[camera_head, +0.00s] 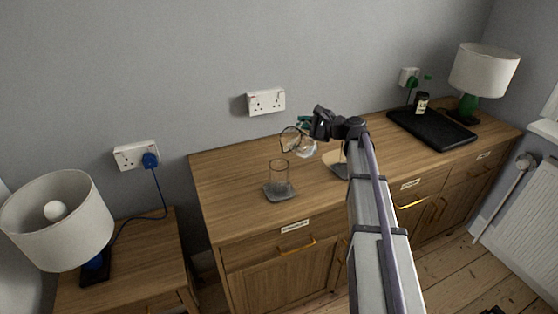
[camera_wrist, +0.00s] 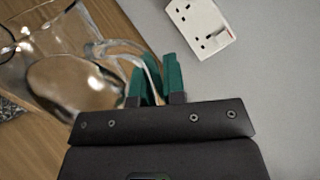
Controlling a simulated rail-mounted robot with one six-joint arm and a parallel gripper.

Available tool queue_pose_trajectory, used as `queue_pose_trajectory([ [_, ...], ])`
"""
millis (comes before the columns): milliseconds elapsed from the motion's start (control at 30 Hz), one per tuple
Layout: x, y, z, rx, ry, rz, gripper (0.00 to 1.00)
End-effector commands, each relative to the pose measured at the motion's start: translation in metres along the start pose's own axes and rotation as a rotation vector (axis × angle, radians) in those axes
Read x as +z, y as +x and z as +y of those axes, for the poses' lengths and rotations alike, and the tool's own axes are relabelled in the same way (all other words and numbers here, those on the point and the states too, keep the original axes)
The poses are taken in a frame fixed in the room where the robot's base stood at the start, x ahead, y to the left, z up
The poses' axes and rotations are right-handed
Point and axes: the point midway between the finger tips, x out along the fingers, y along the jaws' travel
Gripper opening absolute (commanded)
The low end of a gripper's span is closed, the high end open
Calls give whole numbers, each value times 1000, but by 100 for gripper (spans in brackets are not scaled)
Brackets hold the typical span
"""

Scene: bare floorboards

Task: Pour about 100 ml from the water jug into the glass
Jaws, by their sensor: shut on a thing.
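The water jug (camera_head: 299,143) is clear glass. My gripper (camera_head: 306,121), with green fingers, is shut on its handle and holds it tilted above the sideboard, its round mouth toward the left. In the wrist view the jug (camera_wrist: 75,80) fills the upper left, and the green fingers of my gripper (camera_wrist: 158,82) close around the handle. The glass (camera_head: 279,178) stands upright on a grey coaster (camera_head: 279,196), in front and to the left of the jug. I cannot make out any water level in the glass. No stream of water is visible between them.
A wooden sideboard (camera_head: 232,190) carries these things. A white socket (camera_head: 265,102) is on the wall behind the jug. Another lamp (camera_head: 57,222) stands at lower left.

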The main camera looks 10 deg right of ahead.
Motion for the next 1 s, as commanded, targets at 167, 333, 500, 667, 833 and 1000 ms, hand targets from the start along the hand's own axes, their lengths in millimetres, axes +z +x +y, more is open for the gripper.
queue_pose_trajectory([
  [167, 8, -1, -5, -1, -46, 8, 0],
  [333, 12, -1, -7, -1, -81, 16, 0],
  [500, 14, -2, -8, -1, -108, 22, 0],
  [667, 17, -2, -9, -1, -129, 25, 0],
  [833, 19, -2, -9, 0, -144, 29, 0],
  [1000, 21, -2, -10, 0, -160, 31, 0],
])
